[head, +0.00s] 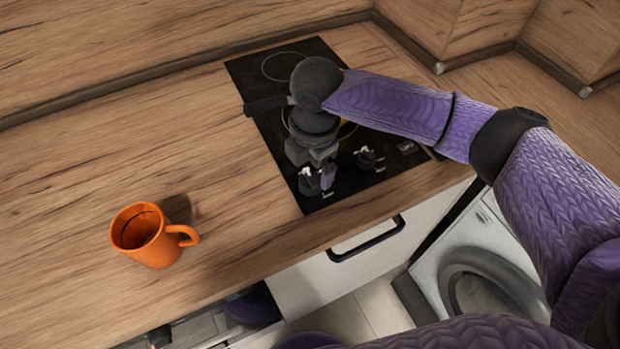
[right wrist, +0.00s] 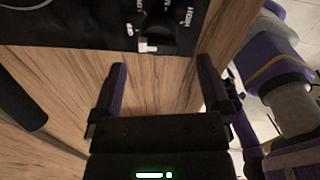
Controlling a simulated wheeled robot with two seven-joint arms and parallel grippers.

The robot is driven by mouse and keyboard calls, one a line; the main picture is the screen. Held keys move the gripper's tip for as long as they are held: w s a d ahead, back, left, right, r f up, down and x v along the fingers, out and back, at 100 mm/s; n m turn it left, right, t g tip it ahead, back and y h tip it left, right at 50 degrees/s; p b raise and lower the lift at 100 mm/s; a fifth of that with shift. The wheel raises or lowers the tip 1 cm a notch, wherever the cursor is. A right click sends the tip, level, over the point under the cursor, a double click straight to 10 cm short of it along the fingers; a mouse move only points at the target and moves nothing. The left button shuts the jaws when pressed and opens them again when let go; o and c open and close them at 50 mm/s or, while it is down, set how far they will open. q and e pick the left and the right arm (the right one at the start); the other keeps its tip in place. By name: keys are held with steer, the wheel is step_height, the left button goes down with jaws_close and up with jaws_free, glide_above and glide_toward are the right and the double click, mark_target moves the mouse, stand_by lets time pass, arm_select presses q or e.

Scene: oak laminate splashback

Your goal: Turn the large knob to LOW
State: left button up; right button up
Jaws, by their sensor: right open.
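A black cooktop (head: 277,127) with two dark knobs along its front edge is set into the wooden counter. The left knob (head: 309,183) looks slightly the larger, and the right knob (head: 366,158) stands apart from it. My right gripper (head: 324,174) is open, empty and points down beside the left knob, partly covering it. In the right wrist view the open fingers (right wrist: 162,82) show over bare wood, with a dark knob (right wrist: 178,38) beyond their tips. Its white mark and a HIGH label show; I cannot read LOW. My left gripper is not clearly visible.
An orange mug (head: 148,237) stands on the counter left of the cooktop, well apart from my arm. A drawer front with a black handle (head: 366,240) and a white washing machine (head: 483,262) are below the counter. The counter between mug and cooktop is clear.

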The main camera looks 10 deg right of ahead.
mark_target(309, 176)
step_height(309, 176, down, 5)
steer(key=shift+w+a+b, duration=0.1)
steer(key=shift+b, duration=0.5)
steer(key=c, duration=1.3)
steer(key=shift+o, duration=0.2)
steer(key=shift+r+m+p, duration=0.2)
steer(key=shift+m+p, duration=0.2)
steer(key=shift+p, duration=0.45)
steer(key=m+p, duration=0.4)
steer(key=p, duration=0.1)
steer(key=shift+r, duration=0.1)
steer(key=m+p, duration=0.3)
steer(key=shift+w+m, duration=0.1)
steer(key=shift+m, duration=0.2)
steer(key=shift+f+m, duration=0.2)
steer(key=shift+m, duration=0.2)
steer(key=shift+m+p, duration=0.4)
steer(key=shift+p, duration=0.05)
steer(key=shift+f, duration=0.1)
